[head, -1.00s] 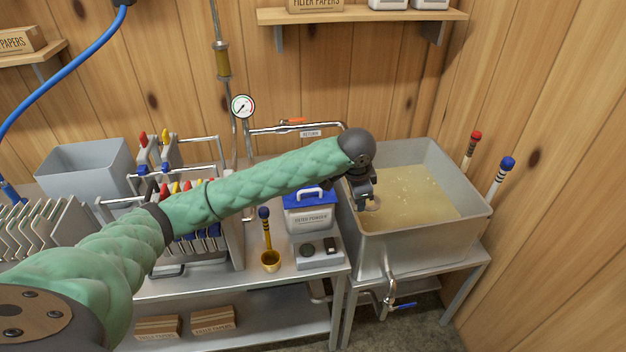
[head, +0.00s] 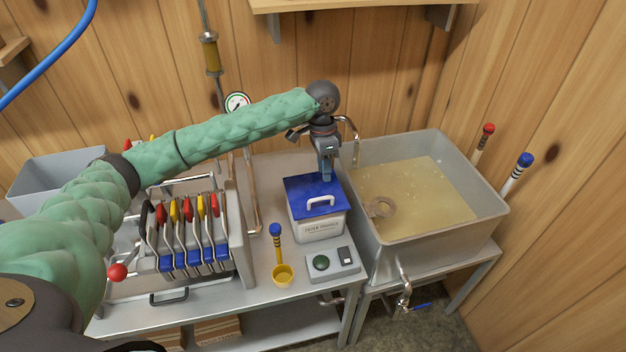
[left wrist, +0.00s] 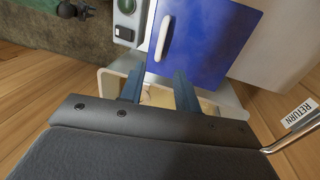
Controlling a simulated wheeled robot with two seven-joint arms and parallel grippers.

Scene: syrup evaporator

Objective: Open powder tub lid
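The powder tub (head: 319,229) is a white box with a label on its front, standing on the metal bench beside the tank. Its blue lid (head: 304,187) lies flat on it and looks closed. A white handle (head: 321,202) sits near the lid's front edge. My left gripper (head: 326,176) points down over the back right of the lid, away from the handle. In the left wrist view its two fingers (left wrist: 159,90) are apart with nothing held, by the edge of the blue lid (left wrist: 205,35); the handle (left wrist: 164,38) is clear of them. My right gripper is not seen.
The steel tank (head: 440,237) of syrup stands close on the right. A control box (head: 333,263) and a yellow scoop (head: 282,274) are in front of the tub. The filter press (head: 190,235) is on the left; a pipe and gauge (head: 237,102) are behind.

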